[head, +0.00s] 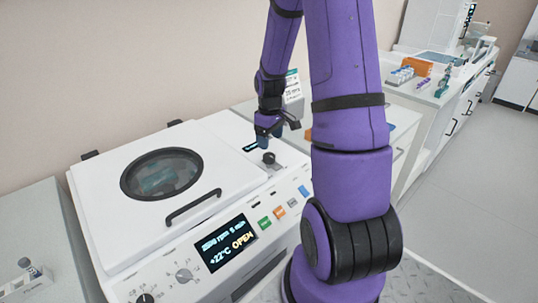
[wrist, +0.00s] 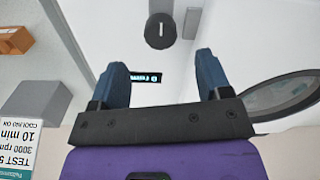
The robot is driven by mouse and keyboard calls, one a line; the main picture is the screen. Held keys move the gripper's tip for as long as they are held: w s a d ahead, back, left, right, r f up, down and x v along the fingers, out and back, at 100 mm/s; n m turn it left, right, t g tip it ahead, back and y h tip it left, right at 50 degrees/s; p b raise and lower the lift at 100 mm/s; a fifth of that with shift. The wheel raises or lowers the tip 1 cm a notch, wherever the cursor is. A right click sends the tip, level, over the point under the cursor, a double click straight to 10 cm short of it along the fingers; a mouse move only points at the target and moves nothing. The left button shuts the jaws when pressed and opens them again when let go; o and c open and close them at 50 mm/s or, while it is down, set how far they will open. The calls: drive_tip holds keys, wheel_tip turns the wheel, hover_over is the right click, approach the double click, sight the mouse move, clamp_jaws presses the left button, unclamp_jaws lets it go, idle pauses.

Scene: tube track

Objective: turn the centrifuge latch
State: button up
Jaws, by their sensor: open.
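The centrifuge (head: 130,225) is a white box with a closed-looking lid (head: 115,185) that has a round dark window and a black handle. The latch is a round black knob (head: 268,157) on the top panel, right of the lid. It also shows in the wrist view as a dark knob (wrist: 160,30) with a short white mark. My gripper (head: 266,138) hangs just behind the knob in the head view. In the wrist view, the two blue fingers of my gripper (wrist: 161,64) are apart, with nothing between them, and the knob lies beyond the fingertips.
The front panel display (head: 226,242) reads +22°C OPEN, beside coloured buttons (head: 278,211) and dials. A small teal-lettered display (wrist: 146,78) lies near the knob. A test sign (wrist: 22,128) stands behind. A bench (head: 440,90) with racks is at the right.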

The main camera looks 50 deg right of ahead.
sight(270, 155)
wheel_tip(270, 155, down, 7)
drive_tip(key=shift+f, duration=0.1)
idle(0.3)
drive_tip(key=c, duration=0.9)
